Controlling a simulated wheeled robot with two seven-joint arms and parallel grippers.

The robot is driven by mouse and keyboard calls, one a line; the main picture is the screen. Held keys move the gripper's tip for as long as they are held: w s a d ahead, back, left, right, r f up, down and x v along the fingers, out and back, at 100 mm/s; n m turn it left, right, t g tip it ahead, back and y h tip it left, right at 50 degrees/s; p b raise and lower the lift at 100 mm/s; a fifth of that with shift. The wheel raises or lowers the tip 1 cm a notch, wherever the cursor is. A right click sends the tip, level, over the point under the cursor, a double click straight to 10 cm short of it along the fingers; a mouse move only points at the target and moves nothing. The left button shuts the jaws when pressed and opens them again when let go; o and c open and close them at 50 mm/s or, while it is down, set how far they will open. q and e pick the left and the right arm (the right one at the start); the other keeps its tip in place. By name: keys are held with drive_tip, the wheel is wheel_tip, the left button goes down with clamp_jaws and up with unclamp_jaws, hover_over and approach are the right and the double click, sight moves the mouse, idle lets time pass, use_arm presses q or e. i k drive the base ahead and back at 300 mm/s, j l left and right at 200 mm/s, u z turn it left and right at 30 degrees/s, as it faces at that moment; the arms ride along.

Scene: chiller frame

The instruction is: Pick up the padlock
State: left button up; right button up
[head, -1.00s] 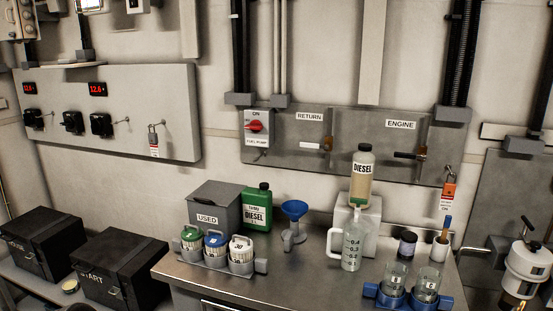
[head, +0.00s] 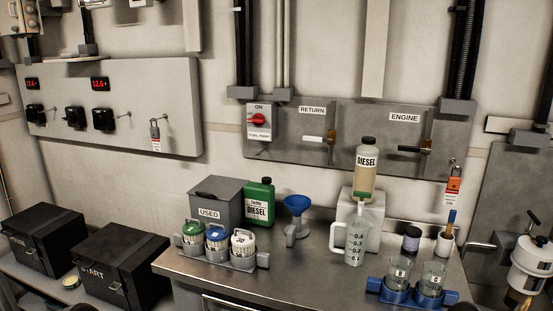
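Two padlocks show in the head view. A grey padlock (head: 155,132) with a red-and-white tag hangs from a hook on the left wall panel (head: 180,100). An orange padlock (head: 454,184) with a similar tag hangs at the lower right end of the fuel panel (head: 370,160). The picture does not show which one the task means. Neither of my grippers can be made out in view.
A steel bench (head: 190,270) stands below, with a grey USED box (head: 216,195), a filter rack (head: 213,260), a blue funnel (head: 297,205), a jug (head: 356,243), a diesel bottle (head: 366,170) and a blue cup holder (head: 395,295). Black boxes (head: 115,262) stand at left.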

sight(452, 189)
drive_tip(key=l+z, duration=0.1)
drive_tip(key=z, duration=0.4)
drive_tip(key=i+l+z, duration=0.25)
drive_tip(key=l, duration=0.35)
drive_tip(key=i+l+z, duration=0.25)
drive_tip(key=l, duration=0.3)
drive_tip(key=i+l+z, duration=0.3)
drive_tip(key=i+l, duration=0.45)
drive_tip(key=l, duration=0.2)
